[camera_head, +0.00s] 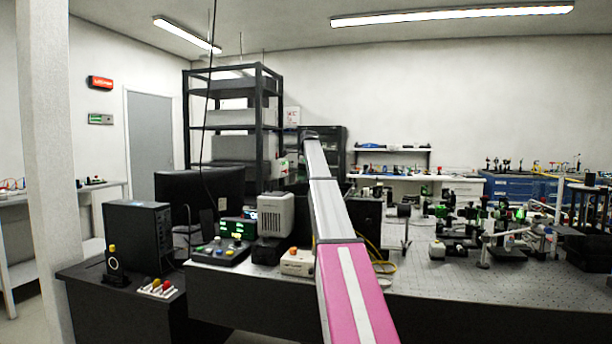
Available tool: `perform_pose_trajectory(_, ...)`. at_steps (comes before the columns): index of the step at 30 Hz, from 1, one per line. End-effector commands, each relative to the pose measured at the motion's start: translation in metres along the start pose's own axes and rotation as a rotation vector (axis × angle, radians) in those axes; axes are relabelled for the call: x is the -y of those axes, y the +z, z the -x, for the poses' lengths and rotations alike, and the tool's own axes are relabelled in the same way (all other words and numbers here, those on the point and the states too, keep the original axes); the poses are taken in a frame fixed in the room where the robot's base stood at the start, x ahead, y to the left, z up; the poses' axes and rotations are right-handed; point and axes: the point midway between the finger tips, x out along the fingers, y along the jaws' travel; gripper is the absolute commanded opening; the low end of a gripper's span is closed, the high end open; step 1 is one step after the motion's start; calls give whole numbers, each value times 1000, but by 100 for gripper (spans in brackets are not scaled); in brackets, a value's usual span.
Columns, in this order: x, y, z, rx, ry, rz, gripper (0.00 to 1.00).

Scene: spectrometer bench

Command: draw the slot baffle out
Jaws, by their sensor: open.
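I cannot make out the slot baffle in this view; the parts on the bench are small and my arm covers some of the middle. My pink and grey arm reaches up and forward through the centre of the picture, over the bench. Its far end is a small dark cap, and no gripper fingers can be seen there. The optical bench (430,282) has a perforated top and carries many small dark optical parts, some with green glows, on its right half.
A beige box-shaped instrument (275,216) and a control box with coloured buttons (220,252) stand left of my arm. A black monitor (198,194) and a black computer case (138,238) are farther left. A tall black rack (270,115) stands behind. The bench's front strip is mostly clear.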

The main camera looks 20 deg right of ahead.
Motion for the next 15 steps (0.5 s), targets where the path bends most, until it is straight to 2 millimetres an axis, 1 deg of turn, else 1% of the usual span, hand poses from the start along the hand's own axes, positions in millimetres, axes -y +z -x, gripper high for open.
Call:
perform_pose_trajectory(1,7,-26,7,-27,22,-65,50)
perform_pose_trajectory(3,10,-53,14,-59,48,-141,50)
perform_pose_trajectory(6,11,-77,21,-88,71,-210,50)
perform_pose_trajectory(9,11,-86,22,-102,82,-240,50)
perform_pose_trajectory(11,10,-88,21,-104,84,-245,50)
perform_pose_trajectory(15,8,-88,11,-103,84,-243,50)
